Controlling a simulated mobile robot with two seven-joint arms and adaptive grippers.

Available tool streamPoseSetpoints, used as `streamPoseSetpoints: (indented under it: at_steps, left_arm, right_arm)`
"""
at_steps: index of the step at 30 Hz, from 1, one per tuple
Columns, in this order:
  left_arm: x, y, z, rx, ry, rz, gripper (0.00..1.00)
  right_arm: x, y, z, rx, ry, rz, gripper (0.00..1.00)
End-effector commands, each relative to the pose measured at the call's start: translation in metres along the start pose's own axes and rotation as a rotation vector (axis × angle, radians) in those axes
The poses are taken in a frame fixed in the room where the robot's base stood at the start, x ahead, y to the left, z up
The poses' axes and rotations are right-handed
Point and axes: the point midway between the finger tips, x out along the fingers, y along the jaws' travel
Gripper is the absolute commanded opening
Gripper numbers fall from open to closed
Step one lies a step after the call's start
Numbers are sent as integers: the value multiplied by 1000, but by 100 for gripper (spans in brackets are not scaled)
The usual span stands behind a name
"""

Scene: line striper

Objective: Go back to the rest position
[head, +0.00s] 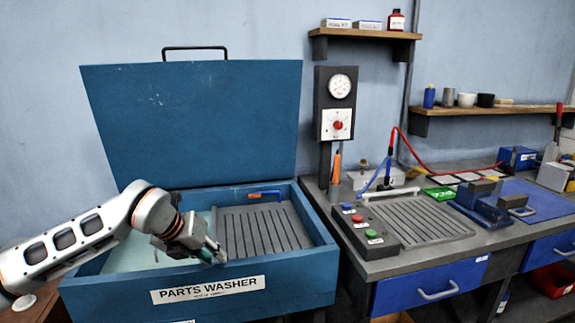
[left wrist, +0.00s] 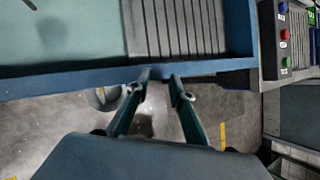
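My left gripper (head: 214,252) is over the front part of the blue parts washer, near its front wall (head: 200,282). In the left wrist view its two fingertips (left wrist: 160,75) are apart with nothing between them, close above the washer's front rim (left wrist: 80,80). The washer's lid (head: 190,120) stands up at the back. Inside are a grey ribbed rack (head: 262,232) on the right and pale liquid on the left. My right gripper is in neither view.
A workbench to the right holds a button box (head: 366,229), a ribbed drain board (head: 425,220), a green tray (head: 440,193) and blue fixtures. A gauge post (head: 337,105) stands behind the bench's left end. Bare floor (left wrist: 50,130) shows before the washer.

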Motion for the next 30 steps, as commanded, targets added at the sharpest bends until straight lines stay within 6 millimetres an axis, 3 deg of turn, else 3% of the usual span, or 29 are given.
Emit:
streamPoseSetpoints:
  at_steps: [1, 6, 15, 21, 26, 30]
  left_arm:
    - [3, -19, -3, 16, 7, -22, 22]
    - [12, -67, -17, 54, 33, -90, 22]
    - [36, -112, -99, -24, 177, -409, 22]
    - [33, -148, -150, -184, 245, -699, 22]
    - [21, -161, -172, -410, 244, -928, 22]
    - [14, -149, -177, -656, 202, -1067, 22]
  right_arm:
    - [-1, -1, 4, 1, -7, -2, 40]
    - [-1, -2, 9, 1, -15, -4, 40]
    - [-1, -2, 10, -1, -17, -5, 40]
    - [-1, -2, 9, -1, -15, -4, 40]
    - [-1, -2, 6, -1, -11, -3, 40]
    - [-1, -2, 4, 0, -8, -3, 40]
